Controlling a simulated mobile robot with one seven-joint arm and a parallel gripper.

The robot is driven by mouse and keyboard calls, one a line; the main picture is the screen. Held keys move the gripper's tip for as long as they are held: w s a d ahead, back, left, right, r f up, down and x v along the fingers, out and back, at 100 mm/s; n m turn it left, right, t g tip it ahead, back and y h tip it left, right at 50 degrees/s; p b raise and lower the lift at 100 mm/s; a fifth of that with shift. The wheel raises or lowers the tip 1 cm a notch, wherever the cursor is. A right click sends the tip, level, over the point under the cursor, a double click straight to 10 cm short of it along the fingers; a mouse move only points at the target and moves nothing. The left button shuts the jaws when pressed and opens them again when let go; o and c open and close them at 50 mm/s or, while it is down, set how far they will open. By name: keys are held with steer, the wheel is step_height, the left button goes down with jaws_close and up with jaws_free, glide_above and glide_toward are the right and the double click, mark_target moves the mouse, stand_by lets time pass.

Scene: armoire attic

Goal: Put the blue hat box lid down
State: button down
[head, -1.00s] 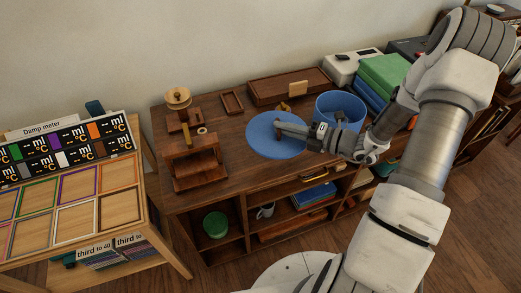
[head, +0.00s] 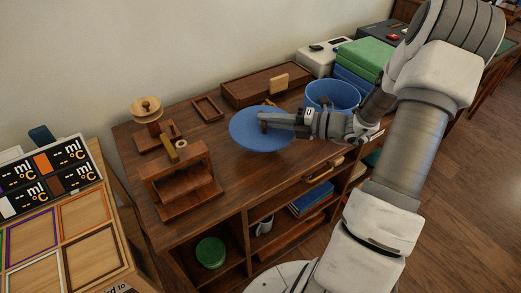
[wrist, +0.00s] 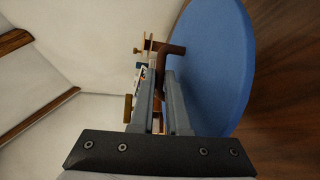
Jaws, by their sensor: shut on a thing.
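The blue hat box lid (head: 262,137) is a flat round disc over the wooden cabinet top in the head view. My gripper (head: 268,119) reaches in from the right and is shut on the lid's handle. In the wrist view, the lid (wrist: 215,65) shows edge-on at the right, with its brown handle (wrist: 171,48) at the tips of my gripper (wrist: 161,75). I cannot tell whether the lid touches the cabinet top. The open blue hat box (head: 332,94) stands behind and right of the lid.
A wooden stand (head: 183,181) is close to the lid's left, with a spool-like device (head: 146,108) behind it. A long wooden box (head: 267,87) lies along the wall. Green and blue boxes (head: 364,57) are stacked at the right. Bare cabinet top (head: 232,176) shows in front of the lid.

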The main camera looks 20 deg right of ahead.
step_height(320, 180, down, 9)
steer(key=b, duration=0.2)
steer(key=shift+r+b, duration=0.2)
steer(key=shift+b, duration=0.15)
steer(key=shift+r, duration=0.1)
steer(key=c, duration=0.9)
jaws_free()
steer(key=shift+f, duration=0.2)
steer(key=shift+r, duration=0.2)
steer(key=p+v, duration=0.3)
steer(key=v, duration=0.9)
